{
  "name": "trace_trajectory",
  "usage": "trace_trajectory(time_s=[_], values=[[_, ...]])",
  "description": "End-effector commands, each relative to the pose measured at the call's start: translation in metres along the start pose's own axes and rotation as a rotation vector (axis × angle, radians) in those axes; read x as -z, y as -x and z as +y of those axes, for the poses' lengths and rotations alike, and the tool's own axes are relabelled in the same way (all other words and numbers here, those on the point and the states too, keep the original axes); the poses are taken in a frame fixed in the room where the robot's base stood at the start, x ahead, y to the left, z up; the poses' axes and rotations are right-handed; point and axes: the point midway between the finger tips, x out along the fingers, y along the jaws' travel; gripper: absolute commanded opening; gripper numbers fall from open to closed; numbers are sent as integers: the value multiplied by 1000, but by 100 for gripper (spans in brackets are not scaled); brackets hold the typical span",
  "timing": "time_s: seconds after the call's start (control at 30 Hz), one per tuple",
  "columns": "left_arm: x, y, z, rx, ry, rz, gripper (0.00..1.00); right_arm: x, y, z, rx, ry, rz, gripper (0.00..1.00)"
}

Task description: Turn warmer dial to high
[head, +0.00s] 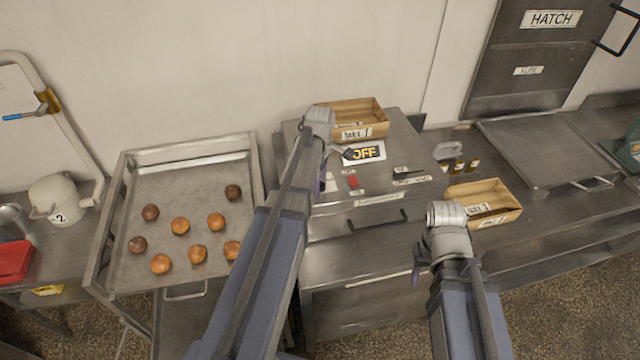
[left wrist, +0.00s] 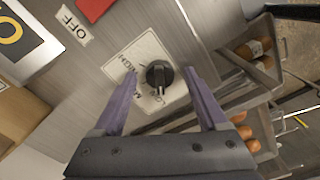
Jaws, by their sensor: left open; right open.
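The warmer (head: 350,218) is a metal cabinet in the middle of the head view. Its dial is hidden there by my left arm. In the left wrist view the black round dial (left wrist: 159,73) sits on a white label plate (left wrist: 150,50). Lettering that looks like HIGH is left of the dial; its pale pointer mark faces down in the picture, toward partly covered lettering. My left gripper (head: 322,180) is open, its purple fingers on either side of the dial in the wrist view, with gaps. My right gripper (head: 416,272) is at the warmer's front right; its fingers barely show.
An OFF sign (head: 364,153), a red switch (head: 352,181) and a wooden box (head: 372,112) are on the warmer's top. A tray (head: 190,160) with several buns stands left. Another wooden box (head: 497,207) is on the right counter, near my right arm.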

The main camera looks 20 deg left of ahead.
Motion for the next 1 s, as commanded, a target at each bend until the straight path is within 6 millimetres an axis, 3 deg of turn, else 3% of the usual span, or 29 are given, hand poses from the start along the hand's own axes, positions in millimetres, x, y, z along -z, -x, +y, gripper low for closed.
trace_trajectory(time_s=[0.1,0.77,1.0], values=[[0,1,0,0,0,0,76,0,1,0,0,0,0,50],[0,1,0,0,0,0,1,0,1,0,0,0,0,50],[0,1,0,0,-7,0,0,0,1,0,0,0,0,50]])
